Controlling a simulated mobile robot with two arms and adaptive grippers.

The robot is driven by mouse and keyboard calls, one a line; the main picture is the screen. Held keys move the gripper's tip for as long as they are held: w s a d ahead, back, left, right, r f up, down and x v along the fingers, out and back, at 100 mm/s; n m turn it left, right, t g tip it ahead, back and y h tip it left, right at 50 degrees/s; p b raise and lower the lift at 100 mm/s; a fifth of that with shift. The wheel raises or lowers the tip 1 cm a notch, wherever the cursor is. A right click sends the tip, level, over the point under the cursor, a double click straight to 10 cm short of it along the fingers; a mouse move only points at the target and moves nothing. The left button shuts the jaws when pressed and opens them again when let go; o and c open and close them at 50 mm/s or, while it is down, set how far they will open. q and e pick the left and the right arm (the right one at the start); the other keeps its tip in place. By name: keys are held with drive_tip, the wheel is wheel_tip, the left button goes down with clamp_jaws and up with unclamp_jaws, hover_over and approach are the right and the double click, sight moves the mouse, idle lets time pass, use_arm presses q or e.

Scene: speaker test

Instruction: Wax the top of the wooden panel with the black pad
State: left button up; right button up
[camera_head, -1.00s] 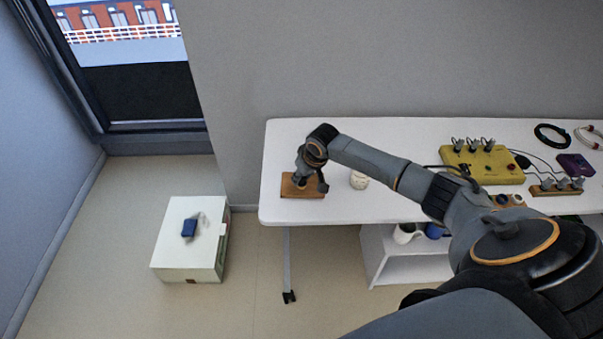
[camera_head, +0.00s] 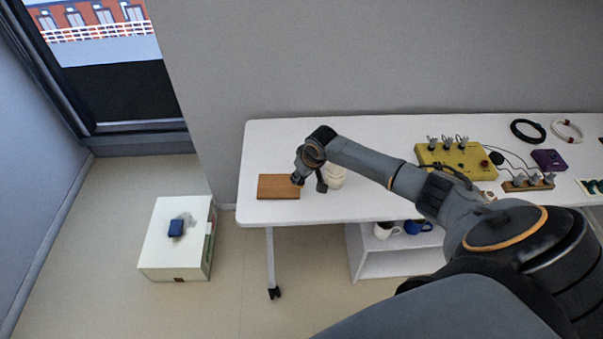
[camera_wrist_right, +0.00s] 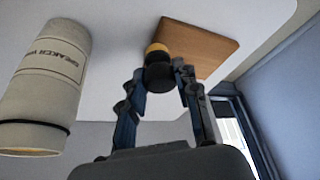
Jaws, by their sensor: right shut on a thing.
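The wooden panel (camera_head: 275,187) lies flat near the left end of the white table, and its top is bare. It also shows in the wrist view (camera_wrist_right: 205,48). My right gripper (camera_head: 299,181) is at the panel's right edge. In the wrist view the right gripper (camera_wrist_right: 160,85) is shut on the black pad (camera_wrist_right: 159,74), a round piece with a yellow-orange end, which overlaps the panel's edge. I cannot tell whether the pad touches the panel. My left gripper is not in view.
A pale cylindrical container (camera_head: 335,177) labelled "SPEAKER" stands close right of my gripper; it is large in the wrist view (camera_wrist_right: 45,88). A yellow box (camera_head: 455,160) with clips and a purple box (camera_head: 549,160) are farther right on the white table (camera_head: 390,128).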

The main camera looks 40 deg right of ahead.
drive_tip(key=shift+w+a+r+p, duration=0.15)
drive_tip(key=shift+r+p, duration=0.2)
drive_tip(key=shift+r, duration=0.25)
drive_tip(key=shift+a+r+p, duration=0.1)
drive_tip(key=shift+r+p, duration=0.25)
drive_tip(key=shift+r, duration=0.2)
drive_tip(key=shift+r+p, duration=0.4)
wheel_tip(320, 180, up, 3)
drive_tip(key=shift+d+f+p, duration=0.15)
drive_tip(key=shift+f+p, duration=0.05)
drive_tip(key=shift+p, duration=1.05)
